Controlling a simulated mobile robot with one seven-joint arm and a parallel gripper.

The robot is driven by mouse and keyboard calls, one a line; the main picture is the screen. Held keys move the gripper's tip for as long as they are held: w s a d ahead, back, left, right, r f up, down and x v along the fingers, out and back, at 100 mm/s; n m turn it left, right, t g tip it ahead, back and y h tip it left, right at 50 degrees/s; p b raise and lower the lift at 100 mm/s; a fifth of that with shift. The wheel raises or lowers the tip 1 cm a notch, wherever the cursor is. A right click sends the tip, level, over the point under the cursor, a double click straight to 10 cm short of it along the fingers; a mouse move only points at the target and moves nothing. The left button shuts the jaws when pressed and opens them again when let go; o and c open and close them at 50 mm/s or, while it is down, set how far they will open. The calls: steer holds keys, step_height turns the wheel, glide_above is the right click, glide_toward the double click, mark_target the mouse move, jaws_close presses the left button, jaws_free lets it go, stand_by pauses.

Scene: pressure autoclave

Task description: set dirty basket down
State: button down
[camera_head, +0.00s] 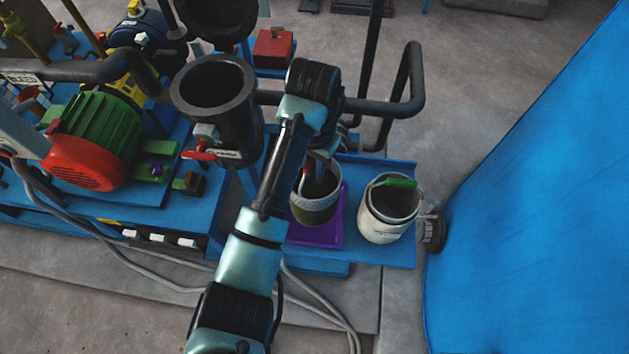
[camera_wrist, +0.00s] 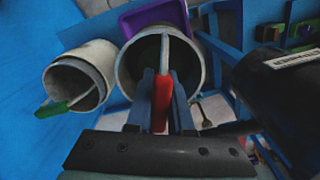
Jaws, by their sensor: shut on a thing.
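The dirty basket (camera_head: 315,207) is a round grey-green bucket with a dark inside and a red-gripped handle (camera_wrist: 162,98). In the wrist view its pale wall (camera_wrist: 150,22) and rim show just beyond my fingers. My gripper (camera_wrist: 161,112) is shut on the red handle; in the head view (camera_head: 319,165) my arm partly hides it. The basket is upright over a purple mat (camera_head: 327,236), which also shows in the wrist view (camera_wrist: 150,10). I cannot tell whether its bottom touches the mat.
A white basket with a green handle (camera_head: 376,222) stands to the right on the blue platform (camera_head: 400,175). A black open cylinder (camera_head: 240,125) with a red-handled valve stands left of my arm. A dark pipe (camera_head: 412,85) runs behind.

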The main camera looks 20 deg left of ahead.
steer(key=shift+f+p, duration=0.3)
steer(key=shift+f, duration=2.05)
steer(key=c, duration=0.8)
jaws_free()
step_height(320, 180, up, 12)
steer(key=shift+r+p, duration=0.15)
steer(key=shift+p, duration=1.05)
